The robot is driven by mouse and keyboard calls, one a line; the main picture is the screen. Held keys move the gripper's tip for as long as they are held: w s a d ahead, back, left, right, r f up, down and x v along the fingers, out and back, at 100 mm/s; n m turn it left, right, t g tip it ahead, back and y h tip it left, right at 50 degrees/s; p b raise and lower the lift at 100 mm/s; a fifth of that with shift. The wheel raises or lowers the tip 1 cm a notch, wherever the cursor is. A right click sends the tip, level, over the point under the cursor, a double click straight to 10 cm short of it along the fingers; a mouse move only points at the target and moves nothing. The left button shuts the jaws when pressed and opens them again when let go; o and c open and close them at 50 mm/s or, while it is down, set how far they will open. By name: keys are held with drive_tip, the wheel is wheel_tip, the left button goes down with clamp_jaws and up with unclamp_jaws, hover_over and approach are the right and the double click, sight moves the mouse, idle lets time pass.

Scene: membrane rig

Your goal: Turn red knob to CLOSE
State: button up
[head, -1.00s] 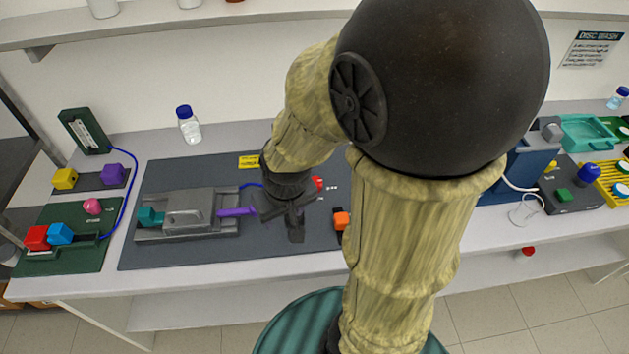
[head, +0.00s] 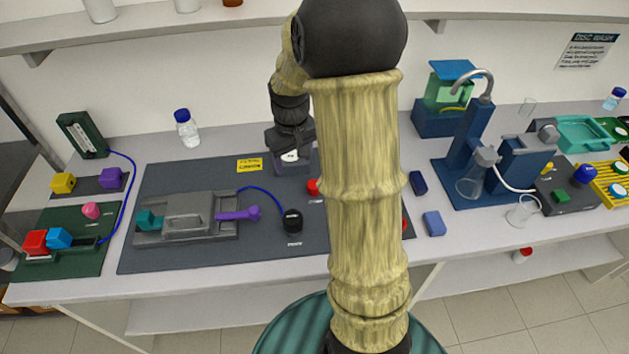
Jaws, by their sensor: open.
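A small red knob (head: 313,187) sits on the dark grey mat (head: 185,172), just left of my arm, with a small white label below it. Its right part is close to the arm's edge and its setting cannot be read. My gripper (head: 290,150) is open, behind and left of the red knob, pointing down over a grey box with a white round face (head: 290,157). I cannot tell whether it touches the box. Another red part (head: 404,224) peeks out at the right of my arm, mostly hidden.
A black knob (head: 292,221) with a blue cable stands in front of the red knob. A grey clamp rig with a purple handle (head: 238,214) lies to the left. Blue blocks (head: 434,223) and a blue stand with glassware (head: 470,150) are to the right. My arm hides the middle.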

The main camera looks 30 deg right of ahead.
drive_tip(key=g, duration=0.1)
hover_over(314, 184)
drive_tip(key=f, duration=0.2)
drive_tip(key=shift+r, duration=0.2)
wheel_tip(314, 184, down, 18)
drive_tip(key=p, duration=0.4)
drive_tip(key=shift+w+r+p, duration=0.1)
drive_tip(key=shift+r+p, duration=0.15)
drive_tip(key=shift+p, duration=0.15)
drive_tip(key=c, duration=1)
